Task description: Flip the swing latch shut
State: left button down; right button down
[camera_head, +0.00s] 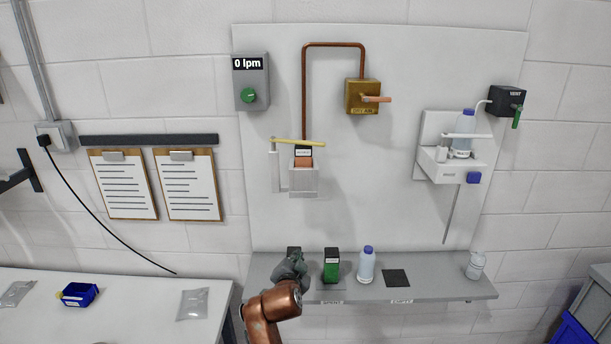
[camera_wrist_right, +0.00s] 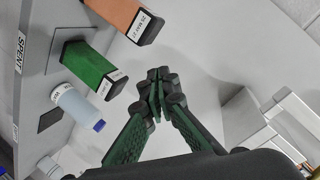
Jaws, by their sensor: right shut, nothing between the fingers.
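The yellow bar (camera_head: 300,142), which looks like the swing latch, reaches right from a white post over the white holder (camera_head: 305,188) on the wall panel. An orange cartridge (camera_head: 303,162) with a black, labelled top sits in the holder, under the bar. The bar lies nearly level, tilted slightly; I cannot tell whether it touches the cartridge. My right gripper (camera_head: 290,268) is low at the shelf's left end, well below the holder, apart from the latch. In the right wrist view its green fingers (camera_wrist_right: 158,88) are closed together and empty. My left gripper is out of view.
The grey shelf (camera_head: 440,289) bears a green cartridge (camera_head: 331,270), a blue-capped bottle (camera_head: 366,267) and a dark square pad (camera_head: 396,278). An orange cartridge (camera_wrist_right: 118,14) is near my fingers. A copper pipe, valve (camera_head: 362,97) and dial box (camera_head: 251,80) are above.

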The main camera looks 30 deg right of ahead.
notch_tip(320, 180, up, 16)
jog(key=a+m+h, duration=0.2)
jog(key=m, duration=0.3)
jog(key=m+h+p, duration=0.1)
jog(key=m+h, duration=0.2)
jog(key=m, duration=0.4)
send_near(309, 144)
jog(key=shift+t, duration=0.3)
jog(key=p+x, duration=0.5)
jog(key=x, duration=0.1)
jog(key=shift+w+d, duration=0.3)
jog(key=shift+f, duration=0.1)
jog(key=shift+w+d+f+b, duration=0.1)
jog(key=shift+w+d+b, duration=0.1)
jog(key=shift+d+b, duration=0.25)
jog(key=shift+w, duration=0.1)
